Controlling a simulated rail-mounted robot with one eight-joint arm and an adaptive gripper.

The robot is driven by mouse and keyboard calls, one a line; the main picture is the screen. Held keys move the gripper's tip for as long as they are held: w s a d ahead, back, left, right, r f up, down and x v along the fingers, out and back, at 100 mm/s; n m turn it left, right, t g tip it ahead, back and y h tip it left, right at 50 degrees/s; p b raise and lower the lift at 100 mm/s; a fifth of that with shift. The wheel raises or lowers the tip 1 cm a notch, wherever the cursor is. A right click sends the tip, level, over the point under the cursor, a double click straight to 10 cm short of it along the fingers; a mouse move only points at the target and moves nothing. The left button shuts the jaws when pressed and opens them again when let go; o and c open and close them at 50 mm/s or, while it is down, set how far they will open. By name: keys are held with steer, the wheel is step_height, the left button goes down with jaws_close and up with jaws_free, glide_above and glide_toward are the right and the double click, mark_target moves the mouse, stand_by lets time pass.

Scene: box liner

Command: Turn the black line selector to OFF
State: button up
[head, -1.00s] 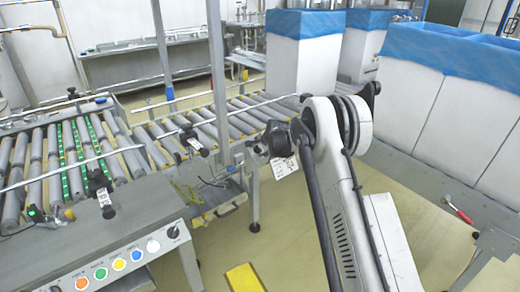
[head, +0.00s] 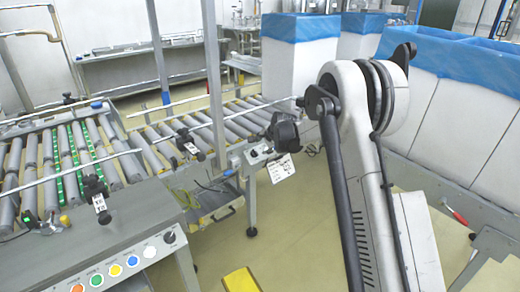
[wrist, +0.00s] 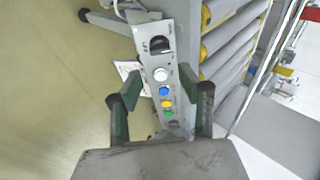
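A black selector knob (wrist: 158,43) sits at the far end of a grey control panel (wrist: 152,28) in the wrist view. White, blue, yellow and green buttons run from it toward my gripper. In the head view this panel seems to be the one on the middle conveyor, with its knob (head: 254,152) at the left end and the rest hidden behind my gripper. My gripper (head: 284,130) is above it. In the wrist view my gripper (wrist: 163,97) is open and empty, its fingers either side of the button row, short of the knob. The knob's setting is unreadable.
Another panel with coloured buttons and a black selector (head: 168,237) is on the near-left table. A white tag (head: 280,168) hangs below the middle panel. Rollers (wrist: 225,45) lie right beside the panel. Blue-lined boxes (head: 300,50) stand behind and right.

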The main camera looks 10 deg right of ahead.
steer(key=shift+v, duration=1.15)
steer(key=s+a+r+n+h, duration=0.1)
steer(key=s+r+n, duration=0.2)
steer(key=s+r, duration=0.75)
steer(key=s+a+r+n, duration=0.1)
steer(key=s+r+n, duration=0.2)
steer(key=s+r, duration=0.8)
steer(key=s+f+n+g+h, duration=0.1)
steer(key=s+f+n, duration=0.3)
steer(key=s, duration=1.3)
steer(key=s+f+n, duration=0.3)
steer(key=s+f, duration=0.1)
steer(key=s, duration=1.4)
step_height(320, 180, up, 13)
steer(key=p, duration=1.3)
steer(key=shift+w+r, duration=0.15)
steer(key=shift+r, duration=0.05)
